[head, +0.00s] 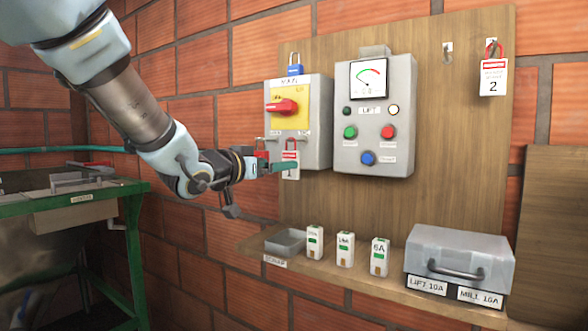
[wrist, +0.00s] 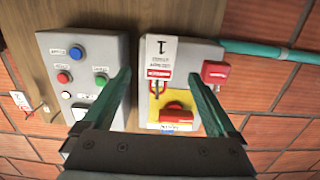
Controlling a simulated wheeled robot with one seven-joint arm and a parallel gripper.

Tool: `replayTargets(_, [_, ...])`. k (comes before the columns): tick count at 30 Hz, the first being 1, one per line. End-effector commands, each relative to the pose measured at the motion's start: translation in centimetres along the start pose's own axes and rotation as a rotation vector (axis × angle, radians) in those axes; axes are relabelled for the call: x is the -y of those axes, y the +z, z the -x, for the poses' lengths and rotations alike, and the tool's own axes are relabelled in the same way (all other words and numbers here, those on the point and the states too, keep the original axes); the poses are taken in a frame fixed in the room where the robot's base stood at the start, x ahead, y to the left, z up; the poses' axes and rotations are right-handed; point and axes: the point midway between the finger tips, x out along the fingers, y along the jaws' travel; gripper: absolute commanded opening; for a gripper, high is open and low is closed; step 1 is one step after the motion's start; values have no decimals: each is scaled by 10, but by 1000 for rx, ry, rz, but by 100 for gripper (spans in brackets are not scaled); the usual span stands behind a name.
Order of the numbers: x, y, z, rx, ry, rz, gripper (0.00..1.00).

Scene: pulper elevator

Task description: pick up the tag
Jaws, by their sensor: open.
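A white tag with a red band and the number 1 (head: 291,172) hangs at the lower front of the grey MAIN switch box (head: 313,120). It also shows upside down in the wrist view (wrist: 160,52). My gripper (head: 276,166) is open in front of the box's lower edge; in the head view a teal finger overlaps the tag. In the wrist view the gripper (wrist: 158,78) has its fingers apart, with the tag between them in the picture. I cannot tell whether they touch it. A second tag, number 2 (head: 493,80), hangs with a red padlock at the upper right.
A red padlock (wrist: 215,72) hangs beside tag 1. A blue padlock (head: 295,69) tops the box. The LIFT control box (head: 374,155) stands close right. Below, a shelf (head: 350,283) holds a tray, several fuse blocks and a grey case (head: 460,252). A green bench (head: 70,205) is left.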

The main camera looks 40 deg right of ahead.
Motion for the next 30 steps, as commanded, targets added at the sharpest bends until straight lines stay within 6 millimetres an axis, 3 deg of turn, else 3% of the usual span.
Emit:
replayTargets(7, [0,-2,-38,1,2,1,92])
replayTargets(14, [0,-1,-55,1,0,1,92])
replayTargets(24, [-1,-2,-98,2,-1,0,92])
replayTargets(30, [0,0,-104,1,-2,0,92])
